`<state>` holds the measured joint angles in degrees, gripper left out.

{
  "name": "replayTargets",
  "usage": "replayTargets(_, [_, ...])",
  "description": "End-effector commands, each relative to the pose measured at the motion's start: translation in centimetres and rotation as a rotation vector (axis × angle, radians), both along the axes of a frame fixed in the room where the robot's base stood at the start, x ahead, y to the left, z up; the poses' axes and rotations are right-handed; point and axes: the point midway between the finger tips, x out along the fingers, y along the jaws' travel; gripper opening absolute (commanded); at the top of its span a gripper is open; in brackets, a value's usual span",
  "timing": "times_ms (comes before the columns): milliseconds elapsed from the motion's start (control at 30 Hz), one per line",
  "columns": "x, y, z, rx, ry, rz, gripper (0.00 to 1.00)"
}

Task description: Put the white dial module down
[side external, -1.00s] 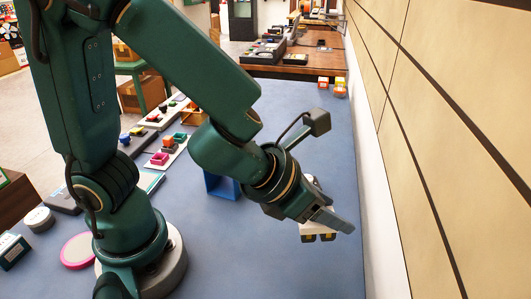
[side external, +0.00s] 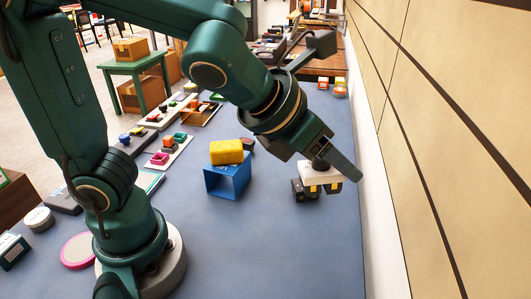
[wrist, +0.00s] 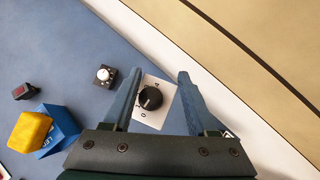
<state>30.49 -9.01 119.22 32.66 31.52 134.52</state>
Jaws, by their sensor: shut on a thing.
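The white dial module (wrist: 138,122) is a pale plate with a black round knob (wrist: 151,98), seen between my two fingers in the wrist view. My gripper (wrist: 158,84) is shut on it. In the side external view the module (side external: 313,174) hangs under my gripper (side external: 326,163), with yellow parts on its near face. It looks held above the blue table (side external: 270,250), but the gap below it is hard to judge. My gripper finger hides part of its top in that view.
A black module with a silver knob (wrist: 104,76) stands just left of the held module. A blue open box (side external: 228,181) with a yellow sponge (side external: 227,152) on it is farther left, with a small dark red-topped piece (wrist: 24,91) near. The wall (side external: 450,150) runs along the right.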

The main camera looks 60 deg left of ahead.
Motion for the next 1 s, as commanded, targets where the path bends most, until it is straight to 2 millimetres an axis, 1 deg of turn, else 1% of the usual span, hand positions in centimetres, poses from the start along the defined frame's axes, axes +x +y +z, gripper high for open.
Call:
replayTargets(33, [0.5, 1.1, 0.0, 0.003, -0.001, 0.038, 0.0])
replayTargets(167, [1.7, 4.1, 0.0, 0.01, -0.001, 0.14, 0.0])
replayTargets(267, [2.6, 7.2, 0.0, 0.017, 0.0, 0.24, 0.0])
replayTargets(367, [3.2, 10.8, -0.1, 0.024, 0.003, 0.357, 0.0])
replayTargets(400, [3.3, 12.4, -0.1, 0.028, 0.004, 0.406, 0.0])
replayTargets(467, [3.4, 14.8, -0.1, 0.033, 0.006, 0.48, 0.0])
replayTargets(500, [3.3, 16.3, -0.1, 0.037, 0.007, 0.529, 0.0])
replayTargets(533, [3.2, 17.5, -0.1, 0.039, 0.009, 0.565, 0.0])
replayTargets(567, [3.1, 18.7, -0.1, 0.041, 0.01, 0.601, 0.0])
replayTargets(600, [2.8, 20.2, -0.1, 0.045, 0.012, 0.651, 0.0])
replayTargets(667, [2.2, 22.5, -0.1, 0.049, 0.015, 0.724, 0.0])
replayTargets(700, [1.8, 24.0, -0.1, 0.052, 0.017, 0.772, 0.0])
replayTargets(767, [0.9, 26.2, -0.1, 0.056, 0.021, 0.846, 0.0])
replayTargets(800, [0.3, 27.7, -0.1, 0.059, 0.023, 0.894, 0.0])
replayTargets(867, [-0.8, 29.8, -0.1, 0.063, 0.028, 0.968, 0.0])
replayTargets(900, [-1.6, 31.1, -0.1, 0.067, 0.031, 1.016, 0.0])
replayTargets(967, [-3.0, 33.1, -0.1, 0.071, 0.036, 1.09, 0.0])
replayTargets(1000, [-4.0, 34.3, -0.1, 0.073, 0.04, 1.139, 0.0])
